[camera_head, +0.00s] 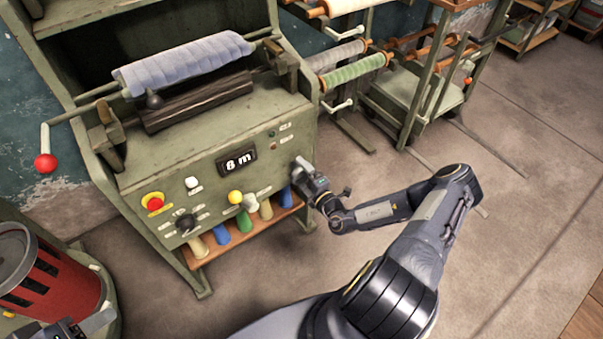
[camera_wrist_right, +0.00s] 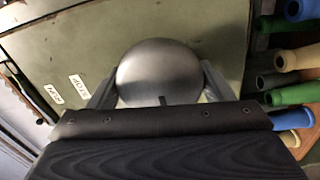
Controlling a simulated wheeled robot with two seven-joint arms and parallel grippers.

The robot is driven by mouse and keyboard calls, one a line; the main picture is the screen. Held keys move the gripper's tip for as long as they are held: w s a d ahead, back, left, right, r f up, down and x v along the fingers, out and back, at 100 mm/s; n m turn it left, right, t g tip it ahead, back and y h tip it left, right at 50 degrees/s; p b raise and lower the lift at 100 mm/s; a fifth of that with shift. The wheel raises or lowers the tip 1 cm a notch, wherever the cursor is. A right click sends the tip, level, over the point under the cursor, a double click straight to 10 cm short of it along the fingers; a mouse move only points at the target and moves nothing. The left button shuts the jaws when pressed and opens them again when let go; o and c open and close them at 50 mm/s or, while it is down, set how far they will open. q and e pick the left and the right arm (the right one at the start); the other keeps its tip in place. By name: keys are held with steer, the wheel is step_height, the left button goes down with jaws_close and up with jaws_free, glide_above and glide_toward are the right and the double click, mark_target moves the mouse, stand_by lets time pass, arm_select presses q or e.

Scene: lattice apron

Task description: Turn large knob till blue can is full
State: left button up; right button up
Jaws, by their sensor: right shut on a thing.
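A large round grey knob (camera_wrist_right: 158,72) sits on the green machine panel in the right wrist view. My right gripper (camera_wrist_right: 160,95) is shut on it, one finger on each side. In the head view my right gripper (camera_head: 303,170) is at the right end of the panel, and the knob is mostly hidden there. The machine's display (camera_head: 237,161) reads 8 m. A grey piece at the bottom left edge looks like part of my left gripper (camera_head: 85,325); its fingers are not clear. I see no blue can.
Coloured cones (camera_head: 243,222) stand on a low shelf below. A red slotted bin (camera_head: 55,285) is at left.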

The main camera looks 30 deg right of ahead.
stand_by(0.4)
steer(key=o, duration=1)
steer(key=shift+s, duration=0.1)
steer(key=s, duration=0.7)
steer(key=shift+s+d, duration=0.3)
steer(key=shift+s, duration=0.05)
